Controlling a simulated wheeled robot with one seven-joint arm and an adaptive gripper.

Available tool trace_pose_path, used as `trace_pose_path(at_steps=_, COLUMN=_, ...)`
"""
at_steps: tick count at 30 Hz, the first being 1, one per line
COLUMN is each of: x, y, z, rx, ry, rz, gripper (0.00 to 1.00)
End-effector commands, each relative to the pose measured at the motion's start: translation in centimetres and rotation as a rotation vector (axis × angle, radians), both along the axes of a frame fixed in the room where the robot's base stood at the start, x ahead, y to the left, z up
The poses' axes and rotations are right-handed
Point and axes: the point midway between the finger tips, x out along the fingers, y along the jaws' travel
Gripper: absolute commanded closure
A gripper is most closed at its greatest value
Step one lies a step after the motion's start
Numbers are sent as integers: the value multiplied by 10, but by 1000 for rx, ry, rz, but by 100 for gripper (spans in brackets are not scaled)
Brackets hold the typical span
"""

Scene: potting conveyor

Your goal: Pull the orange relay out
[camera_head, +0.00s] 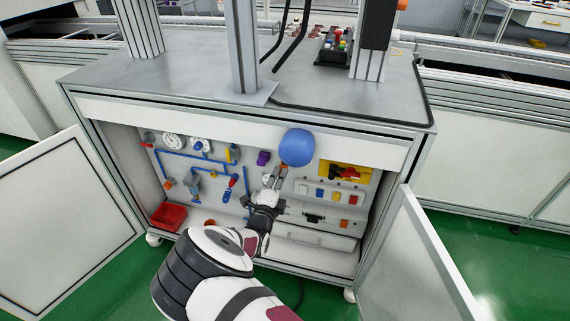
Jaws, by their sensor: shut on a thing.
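The fingertips are small in the picture, and the exact contact is hard to see.
Beside the relay row are blue (319,193) and yellow (335,196) relays. A yellow panel (345,173) is above. Gauges, blue pipes and valves fill the left side. A red bin (168,216) stands low left. Open doors flank the cabinet, left (60,210) and right (415,265).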

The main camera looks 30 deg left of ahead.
Motion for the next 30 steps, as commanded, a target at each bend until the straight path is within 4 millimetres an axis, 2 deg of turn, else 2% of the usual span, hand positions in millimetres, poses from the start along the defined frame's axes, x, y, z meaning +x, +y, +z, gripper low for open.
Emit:
trace_pose_path(at_steps=22, x=-9, y=-3, z=0, rx=-1, ry=0, rz=-1, gripper=100)
trace_pose_path(at_steps=30, x=-19, y=-5, z=0, rx=-1, ry=1, rz=0, gripper=100)
